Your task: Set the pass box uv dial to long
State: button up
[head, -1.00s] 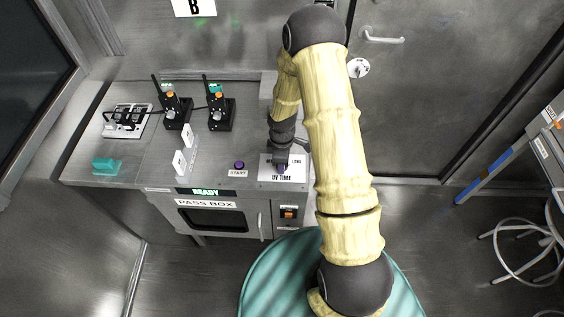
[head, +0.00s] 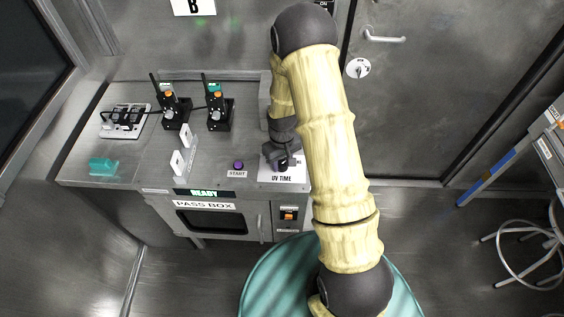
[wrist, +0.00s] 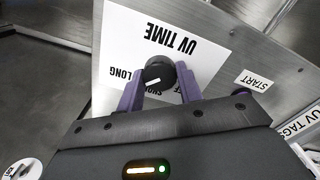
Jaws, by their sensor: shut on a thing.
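The UV time dial is a round black knob (wrist: 158,70) on a white label card (wrist: 118,45) reading UV TIME; the card also shows in the head view (head: 290,179). My gripper (wrist: 158,82) has its two purple fingers closed around the knob, one on each side. In the head view my gripper (head: 280,164) is over the card and hides most of the knob. In the wrist view the knob's white line points to the lower left, between the partly hidden SHORT label and the LONG label (wrist: 121,74). The OFF label is partly behind the right finger.
The purple START button (head: 238,165) is just left of the card. The pass box display (head: 205,193) reads READY.

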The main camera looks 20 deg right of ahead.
aim_at(282, 164)
jog(key=shift+m, duration=1.4)
jog(key=o, duration=1)
jog(key=shift+r, duration=0.15)
notch_tip(282, 164, up, 17)
jog(key=shift+r+b, duration=0.1)
jog(key=shift+b, duration=0.6)
